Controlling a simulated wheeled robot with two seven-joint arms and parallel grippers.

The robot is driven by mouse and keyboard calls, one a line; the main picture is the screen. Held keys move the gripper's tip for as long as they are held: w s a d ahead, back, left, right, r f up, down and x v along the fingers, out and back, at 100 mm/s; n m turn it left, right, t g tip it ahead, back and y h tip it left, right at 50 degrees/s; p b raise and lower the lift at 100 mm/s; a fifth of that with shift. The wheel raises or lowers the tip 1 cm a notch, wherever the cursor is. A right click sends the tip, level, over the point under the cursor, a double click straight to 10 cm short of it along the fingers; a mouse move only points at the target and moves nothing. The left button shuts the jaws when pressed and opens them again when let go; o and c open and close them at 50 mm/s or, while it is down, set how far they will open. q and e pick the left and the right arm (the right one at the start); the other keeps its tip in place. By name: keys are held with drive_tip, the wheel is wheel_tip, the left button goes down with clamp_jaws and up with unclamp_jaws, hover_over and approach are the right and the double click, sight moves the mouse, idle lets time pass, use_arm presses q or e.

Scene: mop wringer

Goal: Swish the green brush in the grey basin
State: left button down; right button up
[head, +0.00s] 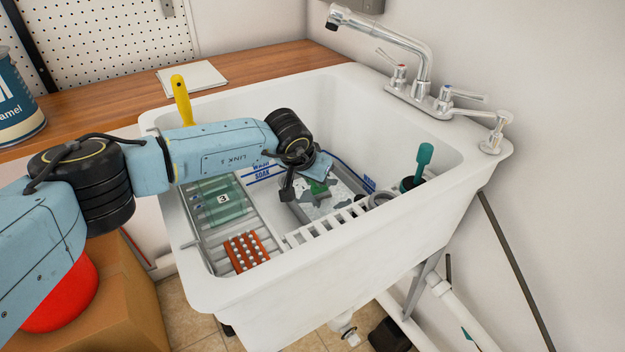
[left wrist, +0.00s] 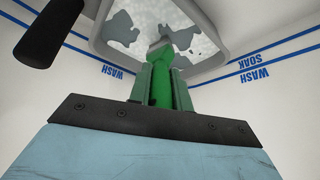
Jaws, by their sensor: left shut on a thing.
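My left gripper (left wrist: 161,88) is shut on the green brush (left wrist: 161,62), whose handle sits between the two fingers in the left wrist view. The brush's far end points into the grey basin (left wrist: 222,70), over or in its foamy grey water; I cannot tell how deep it reaches. In the head view the green brush (head: 319,188) shows below my left wrist, inside the grey basin (head: 293,209), which stands in the white sink. My left arm hides part of the basin's back side. My right gripper is in neither view.
The white sink (head: 390,258) has raised walls around the basin. A slatted rack holds a green tray marked 3 (head: 222,201) and an orange block with white knobs (head: 246,251). A teal-handled tool (head: 423,160) stands at right, a yellow handle (head: 181,98) at left, the faucet (head: 424,65) behind.

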use_arm(q)
drive_tip(key=shift+r+p, duration=1.75)
drive_tip(key=shift+r, duration=2.3)
